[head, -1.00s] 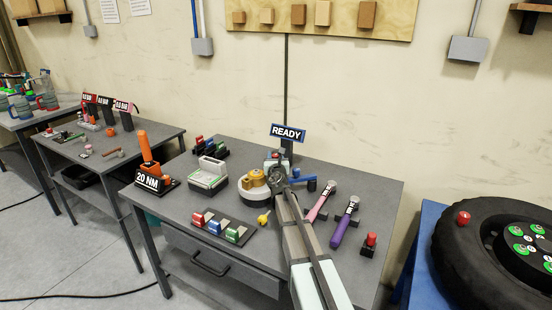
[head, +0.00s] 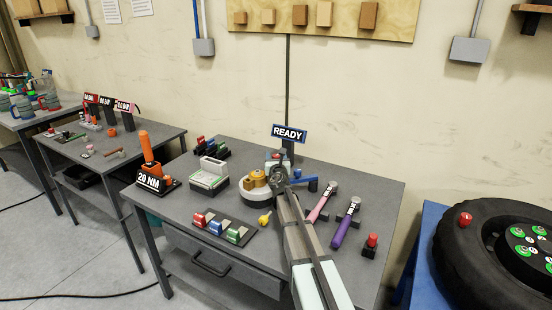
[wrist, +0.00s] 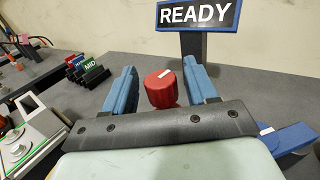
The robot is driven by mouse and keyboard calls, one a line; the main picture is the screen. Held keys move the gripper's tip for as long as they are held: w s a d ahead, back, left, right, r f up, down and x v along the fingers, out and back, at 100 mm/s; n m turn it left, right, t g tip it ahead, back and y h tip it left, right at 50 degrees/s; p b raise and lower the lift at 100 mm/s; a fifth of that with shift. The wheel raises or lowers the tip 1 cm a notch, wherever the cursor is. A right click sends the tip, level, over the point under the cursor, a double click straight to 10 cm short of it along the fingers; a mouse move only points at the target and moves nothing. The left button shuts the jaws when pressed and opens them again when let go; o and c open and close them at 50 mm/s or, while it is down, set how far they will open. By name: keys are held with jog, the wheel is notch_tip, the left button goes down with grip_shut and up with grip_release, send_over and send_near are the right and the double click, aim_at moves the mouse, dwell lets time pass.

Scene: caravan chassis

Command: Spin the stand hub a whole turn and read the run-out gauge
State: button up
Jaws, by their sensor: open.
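A red cylindrical knob with a white mark (wrist: 162,90) stands upright between the two blue fingers of my gripper (wrist: 160,72) in the wrist view. The fingers are open, with a gap on each side of the knob. Its lower part is hidden behind the gripper's dark crossbar. The READY display (wrist: 200,14) stands on a post just behind; it also shows in the head view (head: 289,134). In the head view my gripper is over the back middle of the bench, partly hidden by my arm. A brass-coloured hub on a pale round base (head: 257,178) stands just left of it.
A grey-green device (head: 209,175), an orange-handled tool by a 20 NM sign (head: 148,182) and a tray of coloured blocks (head: 222,228) lie left. Pink (head: 322,205) and purple (head: 345,222) handled tools and a red button (head: 371,241) lie right.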

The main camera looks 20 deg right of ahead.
jog(key=v, duration=1.3)
jog(key=shift+s, duration=0.4)
jog(key=shift+a, duration=0.1)
